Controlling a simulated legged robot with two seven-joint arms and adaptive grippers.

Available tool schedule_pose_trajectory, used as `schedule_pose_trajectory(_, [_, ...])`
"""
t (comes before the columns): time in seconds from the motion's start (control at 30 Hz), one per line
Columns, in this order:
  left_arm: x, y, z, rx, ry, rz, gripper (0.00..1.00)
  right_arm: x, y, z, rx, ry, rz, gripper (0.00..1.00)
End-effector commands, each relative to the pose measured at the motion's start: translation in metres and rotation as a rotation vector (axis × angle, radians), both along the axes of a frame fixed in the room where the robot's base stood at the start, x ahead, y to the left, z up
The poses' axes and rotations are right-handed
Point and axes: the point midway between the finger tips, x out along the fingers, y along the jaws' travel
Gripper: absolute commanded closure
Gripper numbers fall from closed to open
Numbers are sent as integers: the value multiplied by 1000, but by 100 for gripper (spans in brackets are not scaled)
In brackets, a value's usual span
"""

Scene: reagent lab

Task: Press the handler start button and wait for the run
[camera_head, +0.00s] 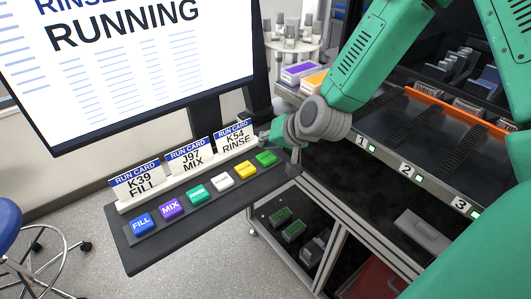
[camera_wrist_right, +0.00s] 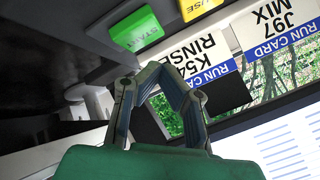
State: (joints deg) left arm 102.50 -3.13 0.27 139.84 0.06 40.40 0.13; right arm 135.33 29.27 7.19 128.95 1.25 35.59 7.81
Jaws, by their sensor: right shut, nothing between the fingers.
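The green START button (camera_head: 266,158) is at the right end of a dark shelf with a row of coloured buttons. It shows upside down in the right wrist view (camera_wrist_right: 137,28), label legible. My right gripper (camera_head: 268,137) is shut and empty, close to the START button and the K54 RINSE card (camera_head: 236,137). In the wrist view its fingertips (camera_wrist_right: 158,66) appear apart from the button. The monitor (camera_head: 140,95) reads RUNNING in large letters, with a partly cut-off line beginning RINSE above. My left gripper is not in view.
Other buttons, including blue FILL (camera_head: 141,223), purple MIX (camera_head: 172,208) and yellow (camera_head: 245,170), line the shelf (camera_head: 130,258). Run cards K39 FILL (camera_head: 138,186) and J97 MIX (camera_head: 190,158) stand behind them. The numbered handler deck (camera_head: 408,170) lies right. A blue stool (camera_head: 8,222) stands left.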

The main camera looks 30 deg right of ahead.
Motion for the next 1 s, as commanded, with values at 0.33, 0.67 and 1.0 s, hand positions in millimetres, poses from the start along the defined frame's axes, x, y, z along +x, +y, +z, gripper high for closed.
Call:
schedule_pose_trajectory(0.33, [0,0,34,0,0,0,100,0,0,37,0,0,0,100])
schedule_pose_trajectory(0.67, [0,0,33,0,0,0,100,0,0,36,0,0,0,100])
schedule_pose_trajectory(1.0, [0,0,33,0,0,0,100,0,0,36,0,0,0,100])
